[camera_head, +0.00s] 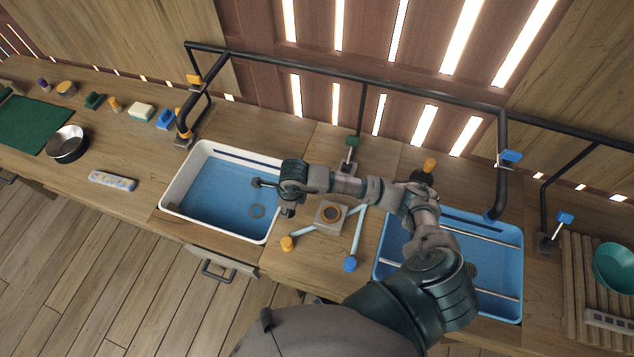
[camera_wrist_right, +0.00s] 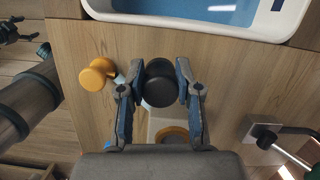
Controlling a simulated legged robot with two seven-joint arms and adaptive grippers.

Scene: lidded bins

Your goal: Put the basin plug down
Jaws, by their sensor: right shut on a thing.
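The basin plug (camera_wrist_right: 159,84) is a dark round disc held between both fingers of my right gripper (camera_wrist_right: 160,88) in the right wrist view. In the head view my right gripper (camera_head: 288,209) hangs at the right rim of the white-rimmed left basin (camera_head: 196,212). I cannot tell the height of the plug above the counter. The basin has a blue floor and a round drain (camera_head: 257,211). My left gripper is not seen.
A square block with an orange-brown ring (camera_head: 330,213) stands beside the gripper, near an orange knob (camera_head: 287,243) and a blue knob (camera_head: 350,264). A green-handled tap (camera_head: 350,150) is behind. A blue basin (camera_head: 505,262) lies right, partly under my arm. Counter left of the white basin has free room.

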